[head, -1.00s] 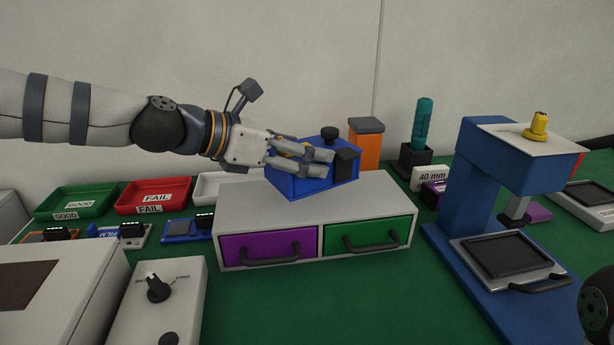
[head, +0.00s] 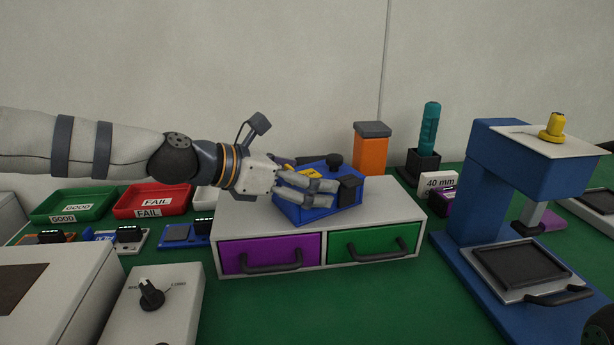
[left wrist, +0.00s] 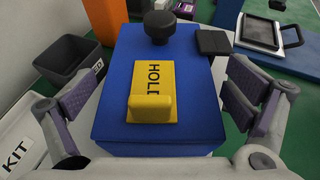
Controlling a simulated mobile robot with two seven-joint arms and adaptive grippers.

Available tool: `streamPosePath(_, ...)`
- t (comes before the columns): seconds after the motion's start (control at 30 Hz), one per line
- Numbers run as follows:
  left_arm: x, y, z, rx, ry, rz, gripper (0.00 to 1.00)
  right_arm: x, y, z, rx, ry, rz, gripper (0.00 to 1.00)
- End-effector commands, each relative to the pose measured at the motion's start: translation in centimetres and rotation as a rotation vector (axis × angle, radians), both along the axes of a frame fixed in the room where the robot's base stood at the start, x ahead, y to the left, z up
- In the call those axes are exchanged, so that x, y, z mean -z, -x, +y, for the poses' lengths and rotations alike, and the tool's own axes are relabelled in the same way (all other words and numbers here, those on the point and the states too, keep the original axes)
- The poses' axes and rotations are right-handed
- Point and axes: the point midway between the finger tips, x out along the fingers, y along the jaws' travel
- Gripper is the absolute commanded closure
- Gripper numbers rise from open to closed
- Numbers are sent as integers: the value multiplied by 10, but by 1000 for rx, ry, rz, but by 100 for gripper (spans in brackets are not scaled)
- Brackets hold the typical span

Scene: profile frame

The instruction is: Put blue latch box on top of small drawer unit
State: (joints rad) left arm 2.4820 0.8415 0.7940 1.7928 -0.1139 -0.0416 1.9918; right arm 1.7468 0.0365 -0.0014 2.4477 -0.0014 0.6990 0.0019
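The blue latch box (head: 318,207) rests on top of the small drawer unit (head: 395,203), close to its front edge and turned at an angle. The unit is light grey with a purple and a green drawer front. The box has a black knob, a black block and a yellow HOLD latch (left wrist: 152,95), seen from above in the left wrist view. My left gripper (head: 322,193) is around the box; the wrist view shows its fingers (left wrist: 165,100) spread on either side with gaps to the box walls. My right gripper is not in view.
An orange canister (head: 371,150) and a teal-handled tool in a black holder (head: 423,163) stand behind the unit. A blue press (head: 500,190) stands at right. Green and red trays (head: 152,201) lie at left. Green bench is clear in front of the drawers.

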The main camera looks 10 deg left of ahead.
Motion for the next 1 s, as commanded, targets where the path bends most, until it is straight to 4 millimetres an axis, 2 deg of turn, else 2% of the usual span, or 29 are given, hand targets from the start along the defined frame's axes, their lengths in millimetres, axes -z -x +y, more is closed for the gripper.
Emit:
streamPosePath(0.23, 0, 0, 0, 0, -1, -1, 1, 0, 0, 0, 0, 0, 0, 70)
streamPosePath(0.33, -7, 2, 2, 0, -1, -5, 1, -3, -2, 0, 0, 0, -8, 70)
streamPosePath(0.6, -46, 49, 48, -3, 2, -21, 1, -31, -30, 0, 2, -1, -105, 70)
streamPosePath(0.7, -54, 65, 63, -2, 3, -21, 1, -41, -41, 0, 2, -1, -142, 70)
streamPosePath(0.83, -56, 76, 75, 0, 0, -14, 1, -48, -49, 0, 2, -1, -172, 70)
streamPosePath(1.0, -50, 80, 78, 1, -1, -2, 1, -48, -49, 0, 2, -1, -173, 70)
